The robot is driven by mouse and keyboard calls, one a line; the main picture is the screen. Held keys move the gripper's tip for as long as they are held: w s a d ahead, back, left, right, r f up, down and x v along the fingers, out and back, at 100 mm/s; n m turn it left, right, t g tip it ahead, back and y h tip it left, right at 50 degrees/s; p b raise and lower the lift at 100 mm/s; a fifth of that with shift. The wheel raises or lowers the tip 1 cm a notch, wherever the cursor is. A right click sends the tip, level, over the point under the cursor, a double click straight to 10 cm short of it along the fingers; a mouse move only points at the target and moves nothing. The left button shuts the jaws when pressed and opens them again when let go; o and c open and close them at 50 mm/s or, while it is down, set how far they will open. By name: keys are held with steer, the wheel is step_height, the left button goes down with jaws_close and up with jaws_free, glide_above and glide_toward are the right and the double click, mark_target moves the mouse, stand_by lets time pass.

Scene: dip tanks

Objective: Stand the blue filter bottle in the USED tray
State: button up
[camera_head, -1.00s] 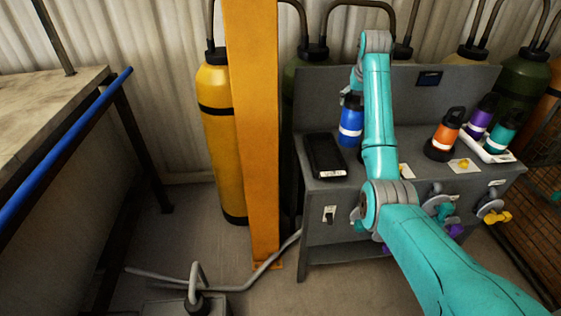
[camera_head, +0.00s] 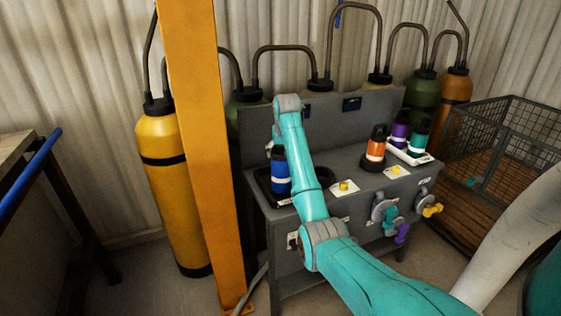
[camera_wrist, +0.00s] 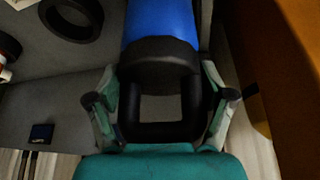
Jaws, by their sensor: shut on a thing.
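The blue filter bottle (camera_head: 280,172), with a white band and a black cap, is upright at the left end of the grey bench, over the black tray (camera_head: 263,184). I cannot tell whether its base touches the tray floor. The tray's front label is too small to read. In the wrist view, my gripper (camera_wrist: 160,92) is shut on the bottle's black handled cap (camera_wrist: 158,62), one finger on each side. The blue body (camera_wrist: 162,17) runs out of the top of that view. In the head view my arm hides the gripper.
An empty black ring (camera_head: 325,174) lies right of my arm. An orange bottle (camera_head: 376,148), a purple bottle (camera_head: 399,132) and a teal bottle (camera_head: 418,138) stand farther right, the last two in a white tray. An orange post (camera_head: 204,150) rises left of the bench.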

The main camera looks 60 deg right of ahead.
steer(key=shift+d+f, duration=0.1)
steer(key=shift+f, duration=1.7)
steer(key=o, duration=1.7)
steer(key=v, duration=1.2)
